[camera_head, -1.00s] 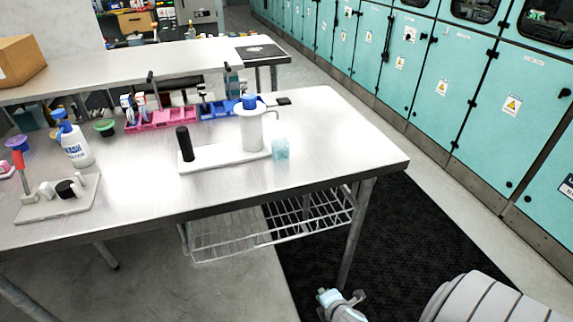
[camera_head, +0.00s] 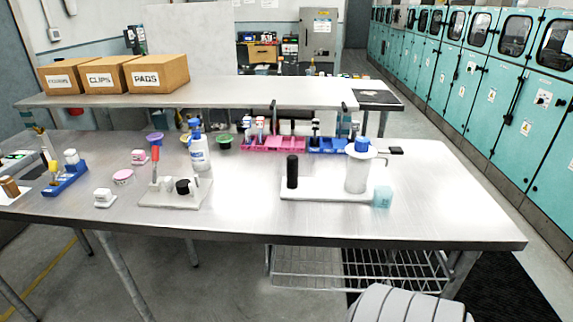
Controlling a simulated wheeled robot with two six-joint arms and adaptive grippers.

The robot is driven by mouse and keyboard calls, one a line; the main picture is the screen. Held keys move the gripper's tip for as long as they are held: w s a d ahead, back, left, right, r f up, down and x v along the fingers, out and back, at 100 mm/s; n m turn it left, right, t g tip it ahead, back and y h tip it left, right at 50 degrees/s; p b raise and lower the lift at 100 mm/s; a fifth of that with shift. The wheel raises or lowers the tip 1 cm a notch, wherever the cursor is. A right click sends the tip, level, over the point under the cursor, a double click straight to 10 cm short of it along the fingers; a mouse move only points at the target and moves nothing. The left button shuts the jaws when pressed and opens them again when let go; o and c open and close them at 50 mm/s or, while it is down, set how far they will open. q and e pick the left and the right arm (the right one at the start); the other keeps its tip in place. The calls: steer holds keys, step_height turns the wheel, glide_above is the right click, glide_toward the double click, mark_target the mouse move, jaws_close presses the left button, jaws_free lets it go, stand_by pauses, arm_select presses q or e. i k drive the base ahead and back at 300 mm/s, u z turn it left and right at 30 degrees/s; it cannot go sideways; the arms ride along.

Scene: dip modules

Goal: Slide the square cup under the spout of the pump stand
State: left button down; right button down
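The pump stand (camera_head: 325,195) is a white base on the right half of the steel table. It carries a black upright handle (camera_head: 292,171) and a white pump bottle (camera_head: 356,172) with a blue cap, whose thin spout points right. The square cup (camera_head: 382,196), light blue and see-through, stands at the right end of the base, close to below the spout. I cannot tell whether it is exactly under the spout or touching the base. Neither gripper is in view now; a white ribbed part of mine shows at the bottom edge.
Pink (camera_head: 273,144) and blue (camera_head: 327,146) trays stand behind the pump stand. Left of it are a white plate with a red-topped lever (camera_head: 156,165) and a wash bottle (camera_head: 199,152). Cardboard boxes (camera_head: 157,73) sit on the rear shelf. The table's front right is clear.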

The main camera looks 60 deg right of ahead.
mark_target(382, 197)
steer(key=u, duration=1.35)
steer(key=k, duration=2.65)
steer(key=z, duration=2.35)
steer(key=i, duration=1)
